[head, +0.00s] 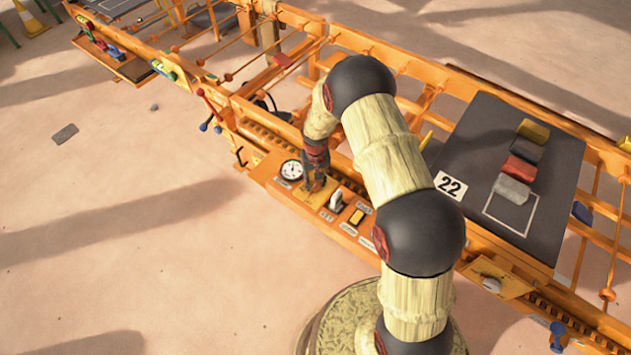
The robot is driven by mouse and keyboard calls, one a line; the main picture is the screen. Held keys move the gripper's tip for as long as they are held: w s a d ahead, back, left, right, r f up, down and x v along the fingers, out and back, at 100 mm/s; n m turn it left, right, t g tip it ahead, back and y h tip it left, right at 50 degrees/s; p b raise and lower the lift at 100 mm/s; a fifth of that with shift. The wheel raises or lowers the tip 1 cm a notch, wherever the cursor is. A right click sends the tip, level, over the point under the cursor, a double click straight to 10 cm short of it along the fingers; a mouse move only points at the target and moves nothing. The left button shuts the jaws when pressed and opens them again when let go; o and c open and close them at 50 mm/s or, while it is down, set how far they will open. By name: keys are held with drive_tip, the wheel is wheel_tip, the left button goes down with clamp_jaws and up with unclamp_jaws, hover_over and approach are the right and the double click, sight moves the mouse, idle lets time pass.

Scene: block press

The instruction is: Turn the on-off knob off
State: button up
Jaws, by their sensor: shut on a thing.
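An orange control panel (270,178) sits on the near side of the orange frame. My gripper (316,186) points down onto it, shut on a small part at a yellow plate (312,199), just right of a round white gauge (291,170). The part between the fingers is mostly hidden; I take it to be the on-off knob, but its turn position cannot be seen. A white knob (336,201) and a yellow switch piece (357,216) stand just right of the gripper, apart from it. The panel labels are too small to read.
A dark board (462,150) marked 22 carries several coloured blocks at the right. Another light knob (491,283) is on an orange plate at lower right. The sandy floor in front is open.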

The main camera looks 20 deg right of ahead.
sight(315, 184)
idle(0.4)
drive_tip(key=o, duration=1.2)
wheel_tip(315, 184, up, 12)
idle(0.4)
